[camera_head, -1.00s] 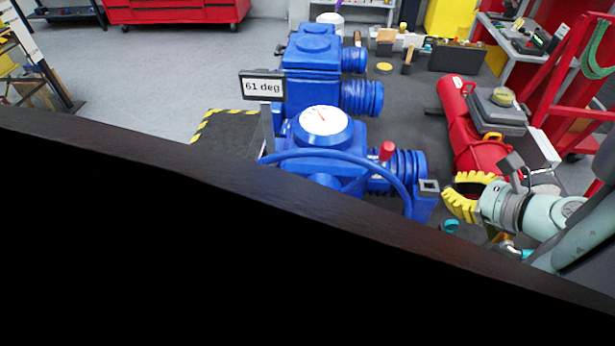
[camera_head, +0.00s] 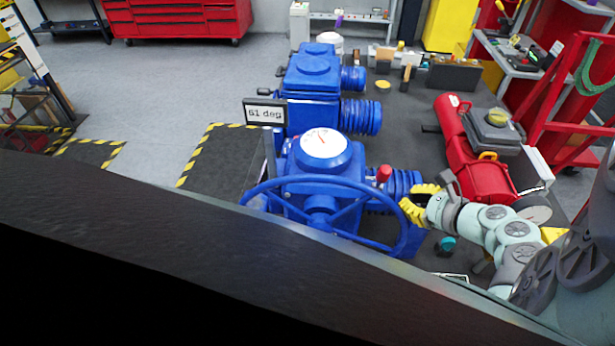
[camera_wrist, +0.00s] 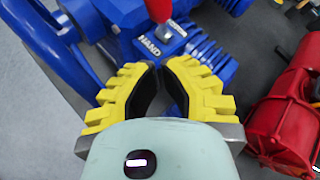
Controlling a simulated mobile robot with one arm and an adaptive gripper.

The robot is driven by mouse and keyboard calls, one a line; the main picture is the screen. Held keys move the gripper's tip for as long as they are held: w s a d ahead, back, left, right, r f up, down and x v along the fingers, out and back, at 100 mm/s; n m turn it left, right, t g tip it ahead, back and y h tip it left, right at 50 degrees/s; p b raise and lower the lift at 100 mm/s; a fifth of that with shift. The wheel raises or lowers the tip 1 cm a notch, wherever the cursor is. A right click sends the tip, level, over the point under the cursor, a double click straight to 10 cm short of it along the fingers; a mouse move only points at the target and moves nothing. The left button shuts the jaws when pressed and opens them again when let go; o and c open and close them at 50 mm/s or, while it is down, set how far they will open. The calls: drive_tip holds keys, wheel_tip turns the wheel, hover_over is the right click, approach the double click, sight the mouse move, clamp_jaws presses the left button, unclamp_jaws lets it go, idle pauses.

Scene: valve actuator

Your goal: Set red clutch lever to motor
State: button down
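The red clutch lever (camera_head: 384,173) stands on the right side of the blue valve actuator (camera_head: 310,190), behind the rim of its blue handwheel (camera_head: 262,212). In the wrist view the red lever (camera_wrist: 158,10) rises at the top from a block (camera_wrist: 160,42) with the word HAND facing me. My gripper (camera_head: 412,201) has yellow ribbed fingers and is just right of the lever, near the handwheel's right rim. In the wrist view my gripper (camera_wrist: 160,72) is open with a gap between its dark pads. Nothing is between the fingers. The lever is beyond the fingertips.
A sign (camera_head: 265,112) reading 61 deg and a white dial (camera_head: 325,144) are at the actuator. A second blue unit (camera_head: 312,85) stands behind. A red machine (camera_head: 470,150) lies on the right. A dark slanted edge covers the lower left.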

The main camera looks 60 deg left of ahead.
sight(381, 178)
drive_tip(key=shift+s+a+r+p, duration=0.15)
drive_tip(key=shift+a+p, duration=0.3)
drive_tip(key=shift+a, duration=0.3)
drive_tip(key=shift+s+a+r+p, duration=0.1)
drive_tip(key=shift+s+a+p, duration=0.1)
drive_tip(key=shift+a+p, duration=0.4)
drive_tip(key=shift+s+a+r+p, duration=0.15)
drive_tip(key=shift+a+p, duration=0.1)
drive_tip(key=shift+a, duration=0.65)
drive_tip(key=shift+w+p, duration=0.1)
drive_tip(key=shift+p, duration=0.2)
drive_tip(key=shift+w+r+h+p, duration=0.15)
drive_tip(key=shift+w+h+p, duration=0.2)
drive_tip(key=shift+p, duration=0.45)
drive_tip(key=shift+a+p, duration=0.1)
drive_tip(key=shift+p, duration=0.65)
